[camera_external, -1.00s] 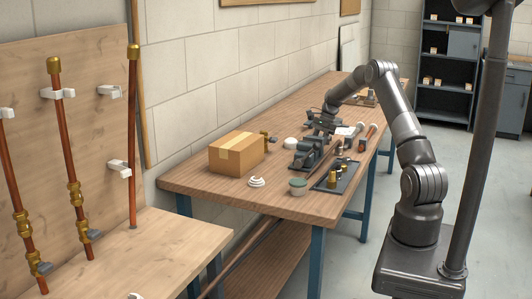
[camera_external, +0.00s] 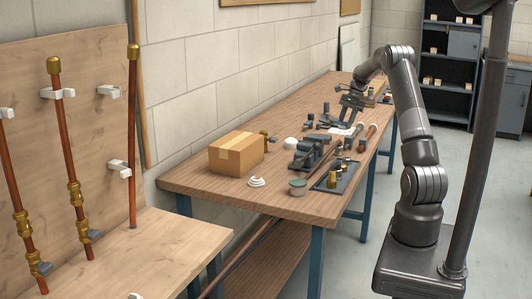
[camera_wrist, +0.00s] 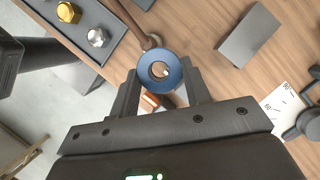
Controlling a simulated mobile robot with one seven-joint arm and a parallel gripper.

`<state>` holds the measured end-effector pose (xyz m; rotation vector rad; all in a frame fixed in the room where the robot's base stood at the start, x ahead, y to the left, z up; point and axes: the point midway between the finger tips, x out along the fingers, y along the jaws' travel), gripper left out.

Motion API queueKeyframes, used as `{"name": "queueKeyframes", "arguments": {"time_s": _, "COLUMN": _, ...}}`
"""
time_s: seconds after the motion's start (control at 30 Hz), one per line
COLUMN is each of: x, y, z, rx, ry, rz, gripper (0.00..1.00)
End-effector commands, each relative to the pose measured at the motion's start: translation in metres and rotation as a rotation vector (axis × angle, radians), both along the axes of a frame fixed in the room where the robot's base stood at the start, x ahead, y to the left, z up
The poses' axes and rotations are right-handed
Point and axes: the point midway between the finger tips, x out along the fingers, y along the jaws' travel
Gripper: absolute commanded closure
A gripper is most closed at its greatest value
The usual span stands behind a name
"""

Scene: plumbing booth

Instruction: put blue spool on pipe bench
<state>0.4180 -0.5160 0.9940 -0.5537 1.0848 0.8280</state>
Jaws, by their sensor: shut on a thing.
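In the external view my gripper (camera_external: 352,99) is over the far part of the brown workbench (camera_external: 205,184); the spool cannot be made out there. A light wooden bench (camera_external: 150,250) stands at the near left, with upright copper pipes (camera_external: 70,150) on the board behind it. I cannot tell its full extent, as the frame cuts it off.
The brown workbench holds a cardboard box (camera_external: 236,153), a white coil (camera_external: 256,182), a green-topped jar (camera_external: 298,187), a vise (camera_external: 308,153) and a dark tray of fittings (camera_external: 335,176). The light bench has bare top showing. A gap separates the benches.

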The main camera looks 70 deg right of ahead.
Motion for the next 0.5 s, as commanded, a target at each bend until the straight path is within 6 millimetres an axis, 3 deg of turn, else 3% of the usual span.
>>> {"name": "queueKeyframes", "arguments": {"time_s": 0.27, "x": -0.001, "y": -0.001, "z": 0.010, "rx": -0.001, "ry": 0.000, "rz": 0.000, "gripper": 0.78}}
{"name": "queueKeyframes", "arguments": {"time_s": 0.5, "x": 0.001, "y": 0.000, "z": 0.055, "rx": -0.004, "ry": -0.002, "rz": 0.002, "gripper": 0.78}}
